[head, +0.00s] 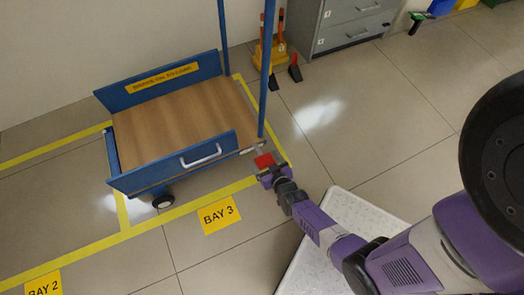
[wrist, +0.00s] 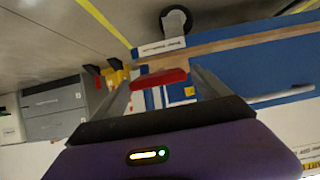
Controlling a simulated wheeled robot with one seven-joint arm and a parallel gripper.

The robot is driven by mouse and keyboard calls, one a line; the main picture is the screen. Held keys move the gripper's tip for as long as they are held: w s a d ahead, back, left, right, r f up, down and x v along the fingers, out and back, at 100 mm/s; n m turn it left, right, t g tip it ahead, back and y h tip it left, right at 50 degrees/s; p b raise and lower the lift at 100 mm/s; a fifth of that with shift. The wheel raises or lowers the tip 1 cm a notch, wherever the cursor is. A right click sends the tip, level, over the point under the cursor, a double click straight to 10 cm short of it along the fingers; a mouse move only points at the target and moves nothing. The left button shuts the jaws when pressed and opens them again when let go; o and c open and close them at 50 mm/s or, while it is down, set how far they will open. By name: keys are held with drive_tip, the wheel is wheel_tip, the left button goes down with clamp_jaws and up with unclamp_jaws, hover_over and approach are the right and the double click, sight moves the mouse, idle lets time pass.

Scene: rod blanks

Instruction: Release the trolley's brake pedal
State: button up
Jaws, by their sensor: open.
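The blue trolley (head: 170,130) with a wooden deck stands inside the yellow floor lines of bay 3. Its red brake pedal (head: 264,160) sticks out at the near right corner, low down. My gripper (head: 270,174) is open, right at the pedal. In the wrist view the red pedal (wrist: 160,78) shows between the two fingers of my gripper (wrist: 162,84), near their tips. I cannot tell whether the fingers touch it. A white label (wrist: 162,46) is on the trolley edge near the pedal; its text is unreadable.
A trolley wheel (head: 163,201) shows under the near side, below a white handle (head: 201,155). A grey drawer cabinet (head: 345,22) and a yellow-orange stand (head: 277,55) are behind. A white speckled surface (head: 345,215) lies under my arm. The floor right of the trolley is clear.

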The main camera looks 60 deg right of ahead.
drive_tip(key=shift+p+v, duration=0.5)
drive_tip(key=shift+v, duration=1.5)
drive_tip(key=shift+t, duration=0.3)
drive_tip(key=r, duration=0.1)
drive_tip(key=w+d+r, duration=0.1)
drive_tip(key=w+r, duration=0.1)
drive_tip(key=shift+d+r, duration=0.2)
drive_tip(key=shift+d, duration=0.05)
drive_tip(key=s+a+r+n+t+y, duration=0.15)
drive_tip(key=s+a+r, duration=0.45)
drive_tip(key=r, duration=0.7)
drive_tip(key=s+a+r+n+t+y+p, duration=0.1)
drive_tip(key=s+a+r+n+y, duration=0.35)
drive_tip(key=r, duration=0.85)
drive_tip(key=s+a+r+n+t+y, duration=0.1)
drive_tip(key=s+a+r+t, duration=0.1)
drive_tip(key=s+a+r, duration=0.75)
drive_tip(key=w+d+r+p, duration=0.1)
drive_tip(key=r+p, duration=1)
drive_tip(key=r, duration=0.2)
drive_tip(key=w+d+r+p, duration=0.1)
drive_tip(key=w+r+p, duration=0.1)
drive_tip(key=r+p, duration=1)
drive_tip(key=shift+w+r, duration=0.25)
drive_tip(key=shift+r, duration=0.2)
